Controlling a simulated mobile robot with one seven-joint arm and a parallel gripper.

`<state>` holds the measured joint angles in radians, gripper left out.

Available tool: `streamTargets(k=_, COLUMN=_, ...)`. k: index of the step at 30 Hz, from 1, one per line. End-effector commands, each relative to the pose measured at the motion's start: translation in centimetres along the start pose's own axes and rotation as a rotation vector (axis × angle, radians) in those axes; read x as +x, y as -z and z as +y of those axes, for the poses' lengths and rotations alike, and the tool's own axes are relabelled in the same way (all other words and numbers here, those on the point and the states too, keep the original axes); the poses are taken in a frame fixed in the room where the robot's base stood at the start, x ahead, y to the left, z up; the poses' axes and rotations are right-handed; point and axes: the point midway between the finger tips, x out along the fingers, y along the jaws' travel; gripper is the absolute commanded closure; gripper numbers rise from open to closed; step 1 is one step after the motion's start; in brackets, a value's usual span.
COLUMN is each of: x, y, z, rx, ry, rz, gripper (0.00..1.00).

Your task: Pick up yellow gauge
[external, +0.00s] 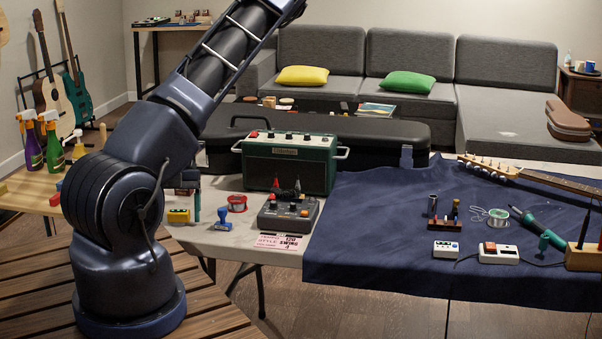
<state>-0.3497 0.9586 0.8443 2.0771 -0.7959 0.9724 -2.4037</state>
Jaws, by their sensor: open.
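A small yellow box-shaped thing (178,215), which looks like the yellow gauge, sits on the left part of the light table, just right of my arm's lower links. A dark upright thing with a teal part (196,205) stands close beside it, partly hidden by my arm. My arm rises from its base at the lower left and leaves the picture at the top. My gripper is not seen in this view.
Right of the yellow thing are a blue stamp-like tool (223,219), a red spool (237,203), a dark pedal (288,215) and a green amplifier (290,165). A dark blue cloth (370,230) bears a guitar neck and tools. Some bare tabletop (240,242) shows in front.

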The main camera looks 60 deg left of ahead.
Motion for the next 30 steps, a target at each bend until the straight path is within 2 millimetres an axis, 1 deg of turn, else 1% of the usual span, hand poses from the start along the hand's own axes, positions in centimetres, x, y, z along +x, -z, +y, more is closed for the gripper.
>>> streamTargets(k=6, x=0.3, y=0.0, z=0.0, rx=0.000, ry=0.000, rz=0.000, gripper=0.22)
streamTargets(k=7, x=0.3, y=0.0, z=0.0, rx=0.000, ry=0.000, rz=0.000, gripper=0.24)
streamTargets(k=11, x=0.2, y=0.0, z=0.0, rx=0.000, ry=0.000, rz=0.000, gripper=0.49)
streamTargets(k=12, x=0.2, y=0.0, z=0.0, rx=0.000, ry=0.000, rz=0.000, gripper=0.57)
streamTargets(k=14, x=0.2, y=0.0, z=0.0, rx=0.000, ry=0.000, rz=0.000, gripper=0.69)
streamTargets(k=15, x=0.2, y=0.0, z=0.0, rx=0.000, ry=0.000, rz=0.000, gripper=0.73)
streamTargets(k=23, x=0.1, y=0.1, z=0.0, rx=0.001, ry=0.000, rz=0.000, gripper=0.73)
streamTargets(k=26, x=-0.5, y=0.3, z=-0.1, rx=0.001, ry=0.001, rz=-0.001, gripper=0.73)
streamTargets(k=29, x=-1.7, y=0.8, z=-0.1, rx=0.002, ry=0.001, rz=-0.001, gripper=0.73)
streamTargets(k=30, x=-2.4, y=1.1, z=-0.1, rx=0.002, ry=0.001, rz=-0.003, gripper=0.73)
